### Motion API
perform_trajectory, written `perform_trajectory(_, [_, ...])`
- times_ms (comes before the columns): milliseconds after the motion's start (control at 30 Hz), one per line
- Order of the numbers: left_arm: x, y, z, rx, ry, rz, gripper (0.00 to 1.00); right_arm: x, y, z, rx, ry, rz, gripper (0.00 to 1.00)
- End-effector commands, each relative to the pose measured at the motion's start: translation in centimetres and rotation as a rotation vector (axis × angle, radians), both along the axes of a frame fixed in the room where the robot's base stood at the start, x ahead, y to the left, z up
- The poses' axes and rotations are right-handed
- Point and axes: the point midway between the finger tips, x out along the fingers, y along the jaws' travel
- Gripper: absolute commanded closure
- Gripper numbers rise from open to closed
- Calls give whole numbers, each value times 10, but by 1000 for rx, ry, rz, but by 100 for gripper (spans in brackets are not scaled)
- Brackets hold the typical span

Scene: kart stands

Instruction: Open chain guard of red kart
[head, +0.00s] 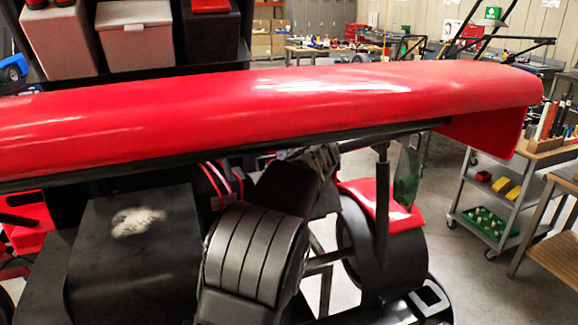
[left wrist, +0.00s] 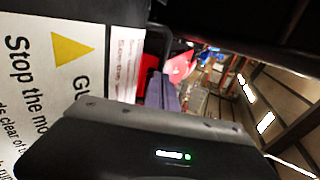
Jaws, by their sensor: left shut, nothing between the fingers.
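The red kart's long glossy red body panel (head: 270,105) spans the head view and hides much of what lies behind and below it. I cannot pick out the chain guard for certain in the head view. In the left wrist view, a white warning label (left wrist: 65,65) with a yellow triangle and the words "Stop the mo..." is close on the left; I cannot tell what it is fixed to. My left gripper (left wrist: 163,92) is shut and empty, with its fingers to the right of the label. Whether they touch anything is unclear. My right gripper is not in view.
A grey tool cart (head: 490,205) stands at the right beside a wooden bench (head: 560,235). Grey floor shows between kart and cart.

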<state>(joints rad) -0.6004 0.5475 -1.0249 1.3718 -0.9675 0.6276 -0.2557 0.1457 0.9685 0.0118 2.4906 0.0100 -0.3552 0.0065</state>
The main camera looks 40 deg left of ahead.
Motion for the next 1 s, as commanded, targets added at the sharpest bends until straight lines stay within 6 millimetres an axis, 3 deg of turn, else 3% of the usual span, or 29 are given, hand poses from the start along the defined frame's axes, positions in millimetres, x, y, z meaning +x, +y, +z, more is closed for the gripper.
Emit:
perform_trajectory(500, [-35,-51,28,-3,-1,-2,100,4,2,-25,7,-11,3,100])
perform_trajectory(833, [-39,-54,32,-1,1,1,100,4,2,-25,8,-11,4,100])
perform_trajectory(1000, [-38,-54,32,-1,1,1,87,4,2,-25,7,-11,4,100])
